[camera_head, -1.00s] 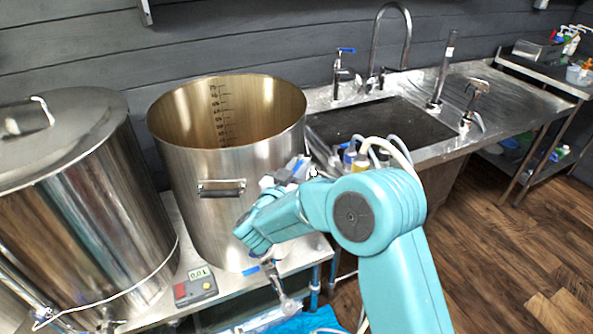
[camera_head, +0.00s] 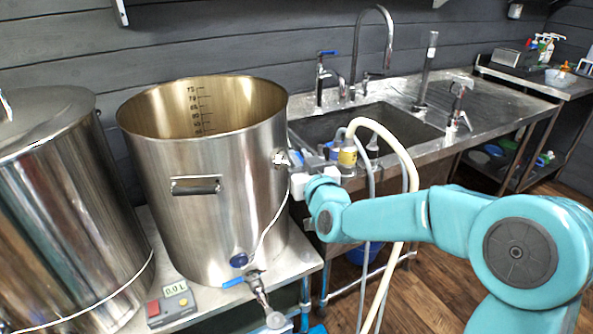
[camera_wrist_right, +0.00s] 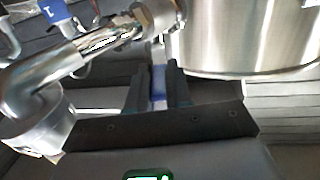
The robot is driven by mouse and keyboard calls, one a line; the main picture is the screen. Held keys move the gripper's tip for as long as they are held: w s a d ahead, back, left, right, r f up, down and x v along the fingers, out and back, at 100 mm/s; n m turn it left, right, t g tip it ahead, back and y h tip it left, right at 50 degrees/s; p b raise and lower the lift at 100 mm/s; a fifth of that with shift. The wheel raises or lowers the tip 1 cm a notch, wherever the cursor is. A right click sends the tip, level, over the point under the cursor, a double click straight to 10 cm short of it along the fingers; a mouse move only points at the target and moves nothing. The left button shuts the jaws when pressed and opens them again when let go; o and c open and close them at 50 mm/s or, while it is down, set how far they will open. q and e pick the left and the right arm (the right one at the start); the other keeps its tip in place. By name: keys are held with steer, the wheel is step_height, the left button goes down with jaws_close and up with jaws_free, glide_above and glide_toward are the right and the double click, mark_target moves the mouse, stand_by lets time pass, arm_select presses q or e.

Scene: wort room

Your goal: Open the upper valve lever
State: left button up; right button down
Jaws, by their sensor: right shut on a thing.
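A large open steel pot (camera_head: 215,215) stands on the metal bench. The upper valve (camera_head: 281,158) sits on its right side, partly hidden by my right gripper (camera_head: 305,166). In the right wrist view the two dark fingers of this gripper (camera_wrist_right: 159,90) are closed around a narrow blue lever (camera_wrist_right: 158,84), which I take to be the upper valve lever. A metal fitting (camera_wrist_right: 135,22) and the pot wall (camera_wrist_right: 240,40) are just beyond. A lower valve (camera_head: 256,284) with a blue lever (camera_head: 233,282) is near the pot's base. My left gripper is not in view.
A lidded steel vessel (camera_head: 60,220) stands left of the pot. A meter (camera_head: 171,305) lies on the bench (camera_head: 205,310). A sink (camera_head: 335,122) with taps is behind, and pale hoses (camera_head: 408,210) hang beside my right arm.

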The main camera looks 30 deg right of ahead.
steer(key=shift+d+y, duration=0.1)
steer(key=shift+y, duration=0.2)
steer(key=c, duration=1)
jaws_free()
steer(key=shift+r, duration=0.1)
steer(key=shift+c, duration=0.2)
steer(key=s+a+b, duration=0.2)
steer(key=s+a, duration=0.1)
steer(key=s, duration=1.3)
